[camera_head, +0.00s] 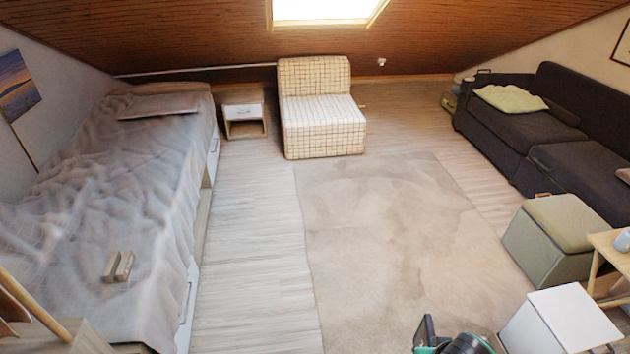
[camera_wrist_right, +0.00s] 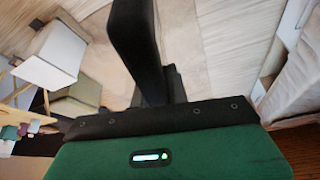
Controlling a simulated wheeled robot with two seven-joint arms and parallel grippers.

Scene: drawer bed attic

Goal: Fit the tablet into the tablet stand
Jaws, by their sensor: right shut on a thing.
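A small wooden stand with two upright pieces, which looks like the tablet stand (camera_head: 118,266), sits on the grey bed cover at the left of the head view. I see nothing in it. My right gripper (camera_wrist_right: 172,92) is at the bottom of the head view, right of centre, far from the stand. It is shut on a dark, flat slab, the tablet (camera_head: 426,333), which stands steeply tilted beside green and black parts of my arm. In the wrist view, dark shapes rise from my gripper; finger and tablet are hard to tell apart there. My left gripper is not in view.
The bed (camera_head: 150,180) fills the left side. A white box (camera_head: 560,322), an olive ottoman (camera_head: 552,238) and a wooden table (camera_head: 610,243) stand at the right, near my right arm. The rug (camera_head: 385,230) and floor between them and the bed are clear.

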